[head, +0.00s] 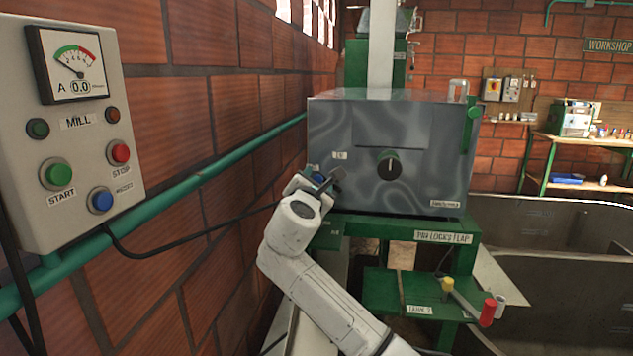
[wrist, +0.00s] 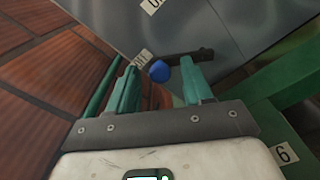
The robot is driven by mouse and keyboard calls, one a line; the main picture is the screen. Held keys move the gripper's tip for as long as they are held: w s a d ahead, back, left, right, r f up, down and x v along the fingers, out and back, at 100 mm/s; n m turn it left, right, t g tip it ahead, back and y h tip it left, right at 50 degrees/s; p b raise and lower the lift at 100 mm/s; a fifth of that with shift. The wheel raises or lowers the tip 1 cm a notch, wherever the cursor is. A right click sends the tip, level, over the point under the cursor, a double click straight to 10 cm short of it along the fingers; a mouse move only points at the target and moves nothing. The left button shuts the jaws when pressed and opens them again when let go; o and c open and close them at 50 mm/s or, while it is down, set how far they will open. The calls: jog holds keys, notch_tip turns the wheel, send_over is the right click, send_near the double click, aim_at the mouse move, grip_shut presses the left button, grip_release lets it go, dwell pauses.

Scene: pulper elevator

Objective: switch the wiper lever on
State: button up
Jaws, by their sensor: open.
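A short dark lever (wrist: 188,56) with a round blue knob (wrist: 159,71) is mounted low on the left of the grey metal box (head: 450,140). It appears to be the wiper lever, but the small label (wrist: 140,58) beside it is too small to read. In the head view the blue knob (head: 318,180) is partly covered by my gripper (head: 325,183). In the wrist view my gripper (wrist: 160,82) is open, with the knob showing between its two green fingers. I cannot tell whether either finger touches it.
A black dial (head: 389,166) is on the box front, right of my gripper. The brick wall (head: 235,130) with a green pipe (head: 210,175) runs close on the left. The MILL panel (head: 75,135) is nearer left. A red-handled lever (head: 487,312) stands lower right.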

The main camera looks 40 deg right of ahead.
jog(key=shift+c, duration=0.4)
grip_shut()
dwell(0.4)
jog(key=m, duration=0.2)
jog(key=s+d+r+m, duration=0.1)
jog(key=m+b, duration=0.1)
jog(key=m, duration=0.1)
jog(key=shift+s+d+r+m, duration=0.15)
jog(key=shift+s+r+m, duration=0.1)
jog(key=shift+r+m, duration=0.05)
jog(key=m, duration=0.1)
jog(key=s+d+m+b, duration=0.1)
jog(key=m, duration=0.1)
jog(key=s+m, duration=0.1)
jog(key=m, duration=0.1)
jog(key=shift+d+r, duration=0.3)
jog(key=shift+d+m, duration=0.1)
jog(key=shift+m, duration=0.2)
jog(key=shift+o, duration=0.4)
grip_release()
